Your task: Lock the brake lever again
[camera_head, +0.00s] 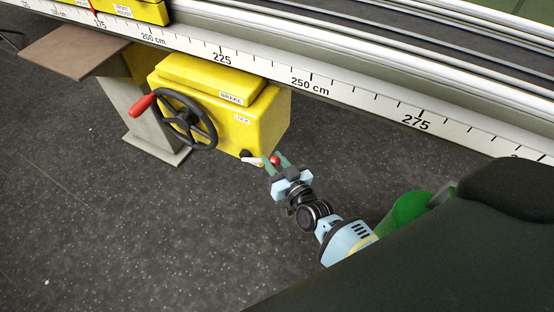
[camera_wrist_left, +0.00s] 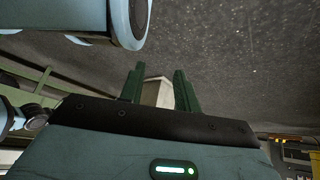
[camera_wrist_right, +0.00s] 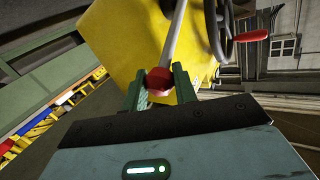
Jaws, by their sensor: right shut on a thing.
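The brake lever (camera_head: 253,160) is a short pale rod at the lower right corner of the yellow brake box (camera_head: 262,125). In the head view it points right and slightly down from its dark pivot. Its red ball knob (camera_head: 275,160) sits between the fingers of my right gripper (camera_head: 273,161). In the right wrist view, the fingers are shut on the red knob (camera_wrist_right: 159,80), and the grey rod (camera_wrist_right: 176,38) runs up from it to the box. My left gripper (camera_wrist_left: 160,88) is open and empty in the left wrist view; the head view does not show it.
A long white scale rail (camera_head: 360,97) runs above. A brown-topped stand (camera_head: 75,48) is at left. The dark floor in front is clear.

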